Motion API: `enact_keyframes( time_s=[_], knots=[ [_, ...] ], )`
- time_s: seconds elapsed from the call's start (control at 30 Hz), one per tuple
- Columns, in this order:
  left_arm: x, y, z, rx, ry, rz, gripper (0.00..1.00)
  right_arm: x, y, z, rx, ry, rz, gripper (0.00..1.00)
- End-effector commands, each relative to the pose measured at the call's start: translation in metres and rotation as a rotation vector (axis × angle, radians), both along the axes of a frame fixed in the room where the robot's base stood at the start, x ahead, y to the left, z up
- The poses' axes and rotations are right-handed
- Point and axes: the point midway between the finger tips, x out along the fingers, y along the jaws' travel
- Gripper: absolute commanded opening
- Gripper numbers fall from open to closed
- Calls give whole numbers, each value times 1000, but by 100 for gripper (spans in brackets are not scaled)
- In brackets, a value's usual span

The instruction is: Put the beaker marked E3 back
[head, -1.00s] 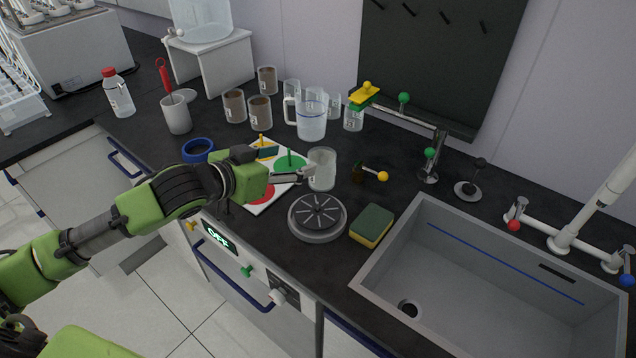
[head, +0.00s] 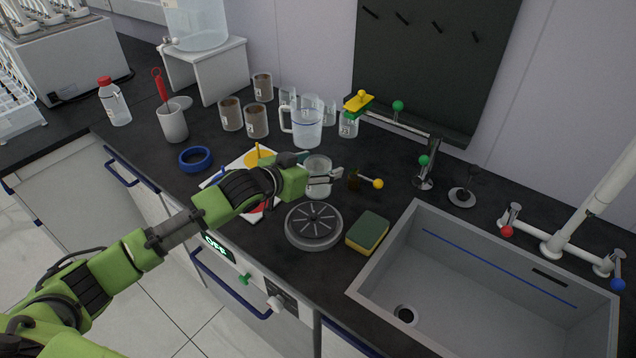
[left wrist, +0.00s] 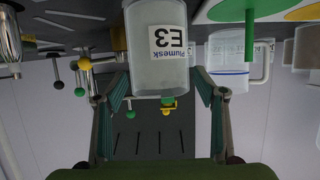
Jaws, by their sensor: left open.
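The beaker marked E3 (head: 318,163) is clear glass and stands upright on the counter, behind the round grey plate. It also shows, upside down, in the left wrist view (left wrist: 157,70), with its label towards the camera. My left gripper (head: 328,175) is open at the beaker's near side and partly hides it. In the left wrist view the two fingers (left wrist: 160,95) lie to either side of the beaker; I cannot tell whether they touch it. My right gripper is not in view.
A white board with coloured discs (head: 259,158) lies left of the beaker. A measuring jug (head: 308,129) and several brown-filled beakers (head: 257,122) stand behind. A round grey plate (head: 314,226), a sponge (head: 368,231) and a sink (head: 480,290) are in front and right.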

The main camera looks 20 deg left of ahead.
Motion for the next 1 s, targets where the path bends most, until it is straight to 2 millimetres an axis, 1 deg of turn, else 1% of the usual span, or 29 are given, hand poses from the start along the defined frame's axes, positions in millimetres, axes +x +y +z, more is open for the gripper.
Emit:
enact_keyframes(
  time_s=[0.17,0.2,0.27,0.3,0.4,0.43,0.47,0.67,0.77,0.87,1.0],
  knots=[
    [0,0,0,0,0,0,64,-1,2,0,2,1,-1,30],
    [0,0,0,0,0,0,59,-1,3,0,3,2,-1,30],
    [0,0,0,0,0,0,44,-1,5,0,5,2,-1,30],
    [0,0,0,0,0,0,33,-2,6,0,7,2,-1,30],
    [0,0,0,0,0,0,10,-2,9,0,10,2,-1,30],
    [0,0,0,0,0,0,10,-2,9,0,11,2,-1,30],
    [0,0,0,0,-1,0,5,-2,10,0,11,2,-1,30],
    [0,0,1,0,-1,0,5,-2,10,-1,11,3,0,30],
    [0,0,4,-1,-3,0,5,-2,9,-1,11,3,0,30],
    [0,0,12,-1,-4,0,5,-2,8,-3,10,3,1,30],
    [1,0,33,-2,-7,-1,5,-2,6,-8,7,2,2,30]
  ],
)
